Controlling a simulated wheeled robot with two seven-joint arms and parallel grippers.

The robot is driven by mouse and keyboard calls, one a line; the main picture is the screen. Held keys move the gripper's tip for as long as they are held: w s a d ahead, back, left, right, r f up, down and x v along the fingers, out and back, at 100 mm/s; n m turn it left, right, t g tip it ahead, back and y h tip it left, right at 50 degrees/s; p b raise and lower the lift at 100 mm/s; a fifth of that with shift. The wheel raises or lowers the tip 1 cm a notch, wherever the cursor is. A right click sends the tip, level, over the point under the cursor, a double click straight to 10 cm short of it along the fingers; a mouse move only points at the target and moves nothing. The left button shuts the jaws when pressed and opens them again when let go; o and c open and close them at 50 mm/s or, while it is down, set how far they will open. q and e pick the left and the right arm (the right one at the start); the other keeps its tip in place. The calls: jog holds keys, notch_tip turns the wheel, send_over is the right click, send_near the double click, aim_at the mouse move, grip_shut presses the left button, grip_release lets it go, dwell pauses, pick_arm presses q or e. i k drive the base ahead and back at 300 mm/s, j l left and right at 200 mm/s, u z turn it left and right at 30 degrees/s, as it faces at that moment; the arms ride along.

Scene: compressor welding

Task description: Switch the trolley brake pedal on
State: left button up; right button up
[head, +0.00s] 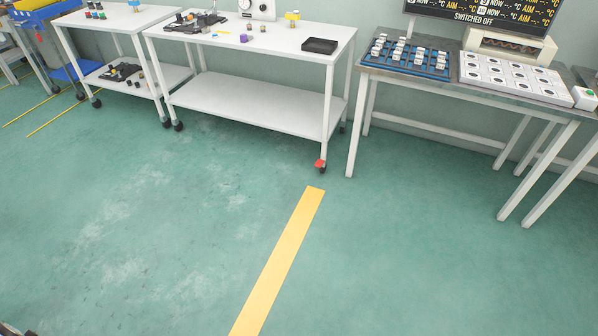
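A white two-shelf trolley (250,97) stands against the back wall in the head view. At the foot of its front right leg is a caster with a small red brake pedal (320,163). The pedal is too small to tell whether it is up or pressed. The other visible casters are dark, with no red pedal seen on them. Neither of my grippers shows in the head view, apart from a small dark shape at the bottom left corner that I cannot identify.
A yellow floor line (279,260) runs from near the red pedal toward me. The green floor (150,210) is clear. A grey-topped table (455,82) with a blue rack (407,58) stands right of the trolley. Another white trolley (120,25) stands to the left.

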aim_at(319, 163)
jog(key=i+j+z, duration=0.25)
jog(key=i, duration=0.25)
jog(key=i+z, duration=0.15)
jog(key=i, duration=0.45)
jog(key=i+j+z, duration=0.15)
jog(key=i, duration=0.5)
jog(key=i+j+z, duration=0.15)
jog(key=i, duration=0.45)
